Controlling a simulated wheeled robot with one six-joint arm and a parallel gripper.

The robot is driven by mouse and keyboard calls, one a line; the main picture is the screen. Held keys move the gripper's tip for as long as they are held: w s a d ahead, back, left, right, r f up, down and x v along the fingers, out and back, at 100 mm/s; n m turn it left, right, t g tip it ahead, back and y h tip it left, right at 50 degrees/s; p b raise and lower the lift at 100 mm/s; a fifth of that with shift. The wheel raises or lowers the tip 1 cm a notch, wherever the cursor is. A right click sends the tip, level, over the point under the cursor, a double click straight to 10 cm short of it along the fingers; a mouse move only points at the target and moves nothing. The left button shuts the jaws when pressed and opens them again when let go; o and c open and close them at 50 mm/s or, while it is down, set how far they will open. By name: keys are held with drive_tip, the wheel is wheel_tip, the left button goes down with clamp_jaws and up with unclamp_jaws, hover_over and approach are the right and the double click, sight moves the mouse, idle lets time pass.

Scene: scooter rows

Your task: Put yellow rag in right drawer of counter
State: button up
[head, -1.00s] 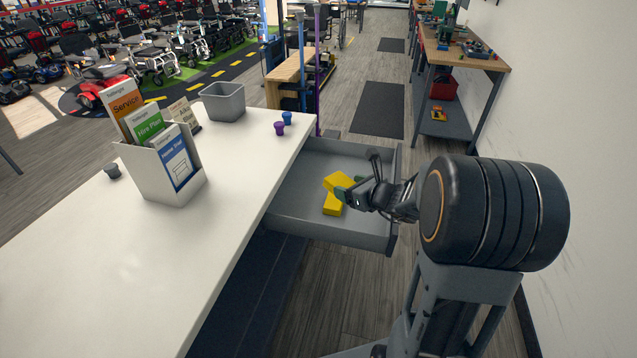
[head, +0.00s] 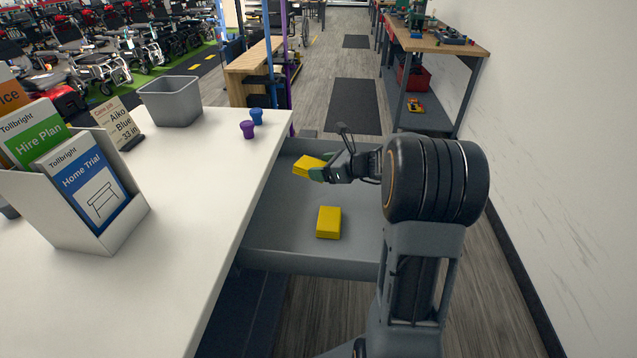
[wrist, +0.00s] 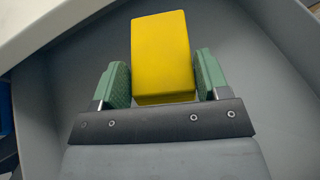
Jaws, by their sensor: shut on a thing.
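My gripper (head: 322,170) is shut on a yellow block-like piece, which I take as the yellow rag (head: 308,165). The wrist view shows this rag (wrist: 162,55) between the two green finger pads (wrist: 163,82). The rag is over the far part of the open grey drawer (head: 275,218) at the counter's right end. I cannot tell whether it touches the drawer floor. A second yellow block (head: 329,222) lies on the drawer floor, nearer to me and apart from my gripper. My arm hides part of the drawer's right side.
The white counter (head: 205,215) holds a leaflet holder (head: 120,225), a grey bin (head: 172,102), a purple cup (head: 248,129) and a blue cup (head: 256,116). A workbench (head: 432,40) stands along the right wall. The aisle beyond the drawer is clear.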

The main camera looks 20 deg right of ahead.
hover_over(321, 188)
wheel_tip(321, 188, down, 6)
drive_tip(key=shift+f+b, duration=0.15)
drive_tip(key=shift+b, duration=0.25)
drive_tip(key=shift+f, duration=1.55)
drive_tip(key=shift+f+b, duration=0.1)
drive_tip(key=shift+b, duration=0.25)
drive_tip(key=shift+f, duration=0.15)
drive_tip(key=o, duration=0.9)
drive_tip(key=shift+r, duration=0.3)
drive_tip(key=shift+p+v, duration=0.4)
drive_tip(key=shift+v, duration=3.35)
